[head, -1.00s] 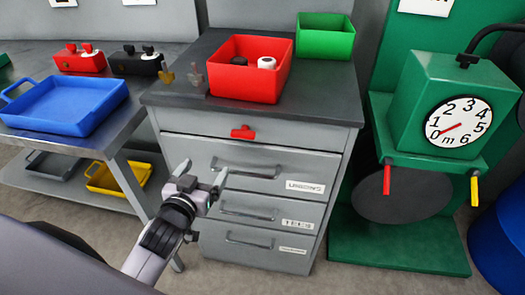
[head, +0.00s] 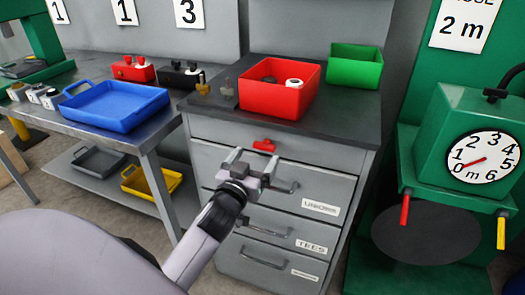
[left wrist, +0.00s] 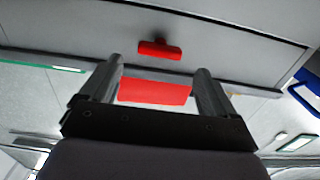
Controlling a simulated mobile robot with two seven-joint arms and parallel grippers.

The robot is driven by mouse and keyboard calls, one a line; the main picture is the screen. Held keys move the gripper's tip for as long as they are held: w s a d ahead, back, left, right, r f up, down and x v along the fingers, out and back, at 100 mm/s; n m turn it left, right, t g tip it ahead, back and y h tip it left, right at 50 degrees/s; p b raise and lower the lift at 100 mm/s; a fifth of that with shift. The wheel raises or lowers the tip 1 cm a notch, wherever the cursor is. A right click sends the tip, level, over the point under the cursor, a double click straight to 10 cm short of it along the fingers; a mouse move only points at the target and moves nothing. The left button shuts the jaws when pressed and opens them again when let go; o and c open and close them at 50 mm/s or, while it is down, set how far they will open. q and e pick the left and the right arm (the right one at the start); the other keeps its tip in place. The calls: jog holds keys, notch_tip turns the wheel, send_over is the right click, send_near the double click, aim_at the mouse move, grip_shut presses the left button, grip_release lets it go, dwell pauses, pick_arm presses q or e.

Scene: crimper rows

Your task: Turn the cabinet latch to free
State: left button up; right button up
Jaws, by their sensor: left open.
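The red cabinet latch (head: 264,146) is on the front of the grey cabinet (head: 300,146), on the panel just under the worktop. Its handle lies roughly crosswise. My left gripper (head: 251,161) is open and empty in front of the cabinet, just below the latch and apart from it. In the left wrist view a red handle (left wrist: 160,50) shows ahead of the open fingers (left wrist: 160,75). A second red patch (left wrist: 155,92) shows between the fingers; I cannot tell what it is. My right gripper is not in view.
A red bin (head: 268,97) and a green bin (head: 355,72) stand on the cabinet top. Drawer handles (head: 262,230) stick out below the latch. A workbench with a blue tray (head: 118,122) is left; a green machine (head: 440,150) is right.

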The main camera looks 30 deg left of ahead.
aim_at(263, 148)
pick_arm(q)
jog(key=shift+x, duration=2.15)
jog(key=shift+d, duration=0.1)
jog(key=c, duration=1.1)
